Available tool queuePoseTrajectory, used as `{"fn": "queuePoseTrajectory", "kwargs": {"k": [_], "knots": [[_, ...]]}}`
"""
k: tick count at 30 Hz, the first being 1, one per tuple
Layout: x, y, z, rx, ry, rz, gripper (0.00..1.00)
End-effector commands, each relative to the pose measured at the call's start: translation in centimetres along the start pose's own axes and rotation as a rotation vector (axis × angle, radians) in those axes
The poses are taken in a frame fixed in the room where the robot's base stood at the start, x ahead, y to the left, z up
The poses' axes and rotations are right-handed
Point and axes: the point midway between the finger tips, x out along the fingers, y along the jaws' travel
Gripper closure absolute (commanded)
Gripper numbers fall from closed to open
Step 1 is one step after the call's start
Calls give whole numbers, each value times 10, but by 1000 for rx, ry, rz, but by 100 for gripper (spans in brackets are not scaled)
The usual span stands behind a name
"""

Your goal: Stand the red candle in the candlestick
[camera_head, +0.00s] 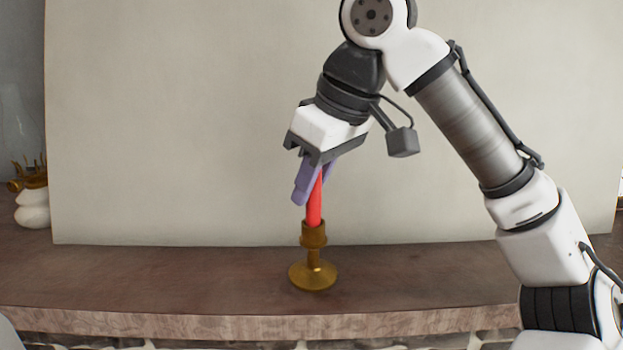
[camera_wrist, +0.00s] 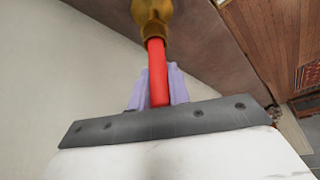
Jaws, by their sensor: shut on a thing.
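The red candle (camera_head: 314,212) is close to upright, with its lower end at the mouth of the brass candlestick (camera_head: 313,272). The candlestick stands upright on the stone shelf. My gripper (camera_head: 307,187) is shut on the upper part of the candle, above the candlestick. In the wrist view the candle (camera_wrist: 157,70) runs from between the purple fingers (camera_wrist: 158,86) to the candlestick's cup (camera_wrist: 152,18). The candle's lower end is hidden by the cup, so how deep it sits cannot be told.
The shelf (camera_head: 180,280) is bare on both sides of the candlestick, and its front edge is close. A large pale panel (camera_head: 180,120) stands behind. At the far left are a white rounded object (camera_head: 33,207) and a brass piece with prongs (camera_head: 27,180).

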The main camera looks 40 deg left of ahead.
Motion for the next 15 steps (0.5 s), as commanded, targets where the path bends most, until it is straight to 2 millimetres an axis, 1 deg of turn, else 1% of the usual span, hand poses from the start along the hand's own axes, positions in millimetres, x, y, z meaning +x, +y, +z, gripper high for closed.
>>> {"fn": "queuePoseTrajectory", "kwargs": {"k": [2, 3, 8, 15], "knots": [[0, 0, 0, 0, 0, 0, 100], [0, 0, 0, 0, 0, 0, 78], [0, 0, 0, 0, 0, 0, 57], [0, 0, 0, 0, 0, 0, 56]]}}
